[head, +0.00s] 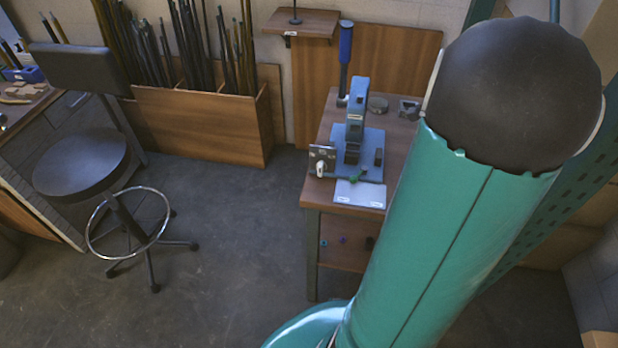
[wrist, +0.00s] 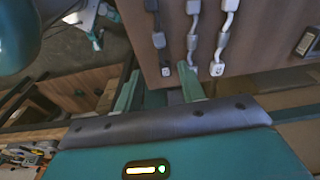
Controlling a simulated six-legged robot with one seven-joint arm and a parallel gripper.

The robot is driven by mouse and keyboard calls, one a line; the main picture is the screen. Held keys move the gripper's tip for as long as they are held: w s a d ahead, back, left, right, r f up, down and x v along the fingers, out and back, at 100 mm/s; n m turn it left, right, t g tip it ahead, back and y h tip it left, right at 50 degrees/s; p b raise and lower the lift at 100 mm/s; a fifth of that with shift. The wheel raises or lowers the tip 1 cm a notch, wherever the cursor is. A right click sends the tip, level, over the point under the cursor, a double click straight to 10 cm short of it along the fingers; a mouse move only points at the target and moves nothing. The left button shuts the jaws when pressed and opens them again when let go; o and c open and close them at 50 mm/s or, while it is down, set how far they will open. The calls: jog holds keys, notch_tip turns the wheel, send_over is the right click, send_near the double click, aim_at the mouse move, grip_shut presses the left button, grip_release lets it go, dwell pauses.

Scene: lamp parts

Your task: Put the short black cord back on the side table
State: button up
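In the wrist view my gripper (wrist: 157,68) shows as two teal fingers spread well apart, so it is open. A short black cord (wrist: 158,28) lies along a brown wooden surface (wrist: 260,50), its lower end close to the gap between the fingers. I see no finger touching it. Beside it are a grey cord (wrist: 192,40) and another grey cord (wrist: 227,30). In the head view a wooden table (head: 322,195) stands in the middle; I cannot tell whether it is the side table. The gripper and the cords do not show in the head view.
On the wooden table stand a blue press (head: 355,125) and a white card (head: 360,193). A black stool (head: 82,163) stands left, and a wooden bin of rods (head: 200,120) at the back. The floor between is clear. My teal arm hides the right side.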

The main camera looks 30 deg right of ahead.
jog(key=w+a+r+n+t, duration=0.1)
jog(key=w+a+r+n, duration=0.25)
jog(key=a, duration=0.25)
jog(key=w+a+r+n+t+h, duration=0.1)
jog(key=w+a+r+n, duration=0.2)
jog(key=a, duration=0.4)
jog(key=w+a+r+n+t, duration=0.1)
jog(key=w+a+n, duration=0.2)
jog(key=a+n, duration=0.25)
jog(key=s+a+r+n+t+y, duration=0.1)
jog(key=s+a+n, duration=0.1)
jog(key=a+n, duration=0.5)
jog(key=s+a+r+n+t+y, duration=0.1)
jog(key=a+n, duration=0.6)
jog(key=a, duration=0.8)
jog(key=shift+s+a+r+n+t, duration=0.4)
jog(key=shift+r+t, duration=0.25)
jog(key=shift+t, duration=0.15)
